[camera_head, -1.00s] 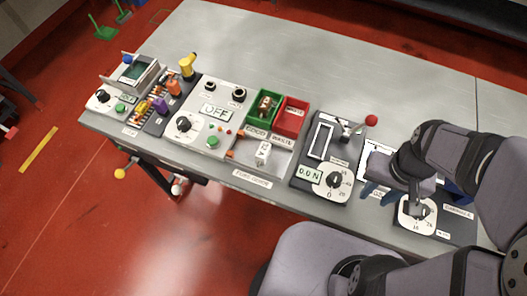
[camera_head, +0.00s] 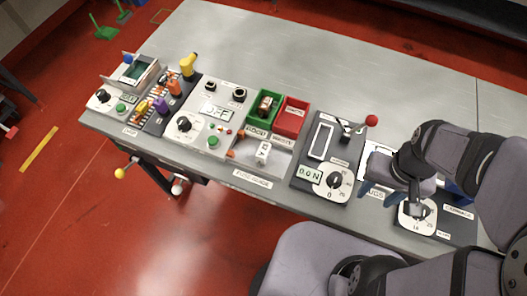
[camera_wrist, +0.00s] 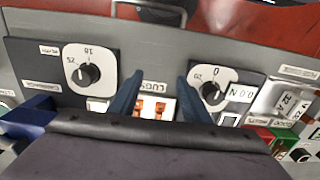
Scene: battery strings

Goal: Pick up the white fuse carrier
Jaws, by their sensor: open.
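The white fuse carrier (camera_head: 263,152) stands in a grey fuse station at the front middle of the bench, below the green and red bins. In the wrist view a white block marked like "32 A" (camera_wrist: 289,104), apparently the carrier, shows at the right edge. My gripper (camera_head: 390,198) is open and empty, well to the right of the carrier, over the lugs area between two dial panels. In the wrist view its two blue fingers (camera_wrist: 160,85) are spread apart, with the lugs card (camera_wrist: 153,108) visible between them.
A green bin (camera_head: 263,105) holding a small part and a red bin (camera_head: 291,117) stand behind the carrier. A panel with a red-knobbed lever (camera_head: 371,120) lies between the carrier and my gripper. The bench's back half (camera_head: 330,65) is clear.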

